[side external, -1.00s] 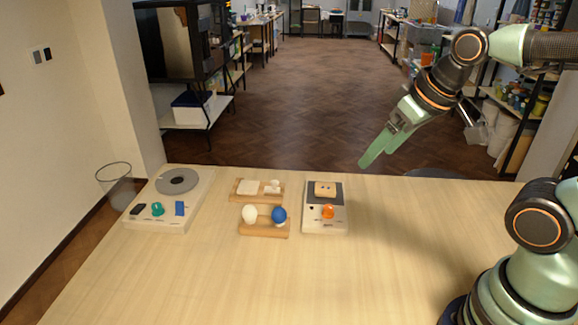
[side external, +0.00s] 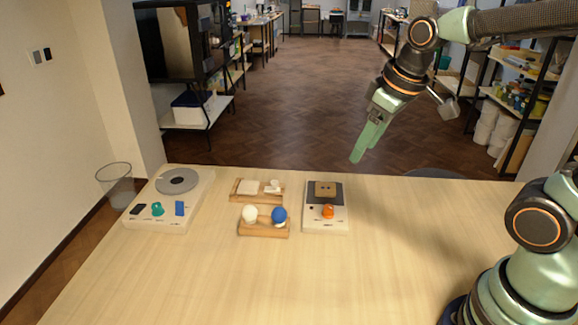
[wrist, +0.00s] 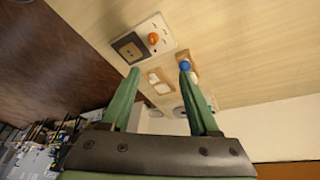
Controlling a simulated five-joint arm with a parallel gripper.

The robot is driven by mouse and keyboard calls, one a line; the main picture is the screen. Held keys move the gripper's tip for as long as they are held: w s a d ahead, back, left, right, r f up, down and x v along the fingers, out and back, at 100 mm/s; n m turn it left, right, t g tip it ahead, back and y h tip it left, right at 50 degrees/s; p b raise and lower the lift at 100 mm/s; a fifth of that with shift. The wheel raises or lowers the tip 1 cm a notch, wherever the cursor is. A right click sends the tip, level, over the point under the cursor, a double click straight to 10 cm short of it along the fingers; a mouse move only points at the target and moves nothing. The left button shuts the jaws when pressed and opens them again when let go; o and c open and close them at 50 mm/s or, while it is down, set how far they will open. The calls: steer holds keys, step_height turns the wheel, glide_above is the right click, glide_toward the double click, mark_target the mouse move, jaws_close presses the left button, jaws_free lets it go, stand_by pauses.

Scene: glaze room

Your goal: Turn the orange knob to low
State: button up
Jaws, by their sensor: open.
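The orange knob (side external: 328,211) sits on the front part of a small white box (side external: 312,226) with a dark top plate, on the table. A brown square piece (side external: 325,189) lies on that plate. In the wrist view the knob (wrist: 154,38) and box (wrist: 163,27) show at the top, beyond the left finger. The knob's markings are too small to read. My gripper (side external: 364,157) is in the air above the table's far edge, up and to the right of the box. Its green fingers (wrist: 158,75) are apart and empty, touching nothing.
Left of the box are a wooden holder with a white ball (side external: 250,213) and a blue ball (side external: 279,215), and a wooden tray (side external: 236,197) with pale pieces. A white unit (side external: 160,225) with a round disc and teal knob stands far left. The table's right and front are clear.

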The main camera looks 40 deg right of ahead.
steer(key=w+f+n+g, duration=0.2)
steer(key=w+f+n, duration=0.1)
steer(key=w, duration=0.2)
steer(key=n+g, duration=0.2)
glide_above(329, 207)
step_height(329, 207, down, 6)
step_height(329, 207, down, 12)
steer(key=shift+f, duration=0.25)
jaws_close()
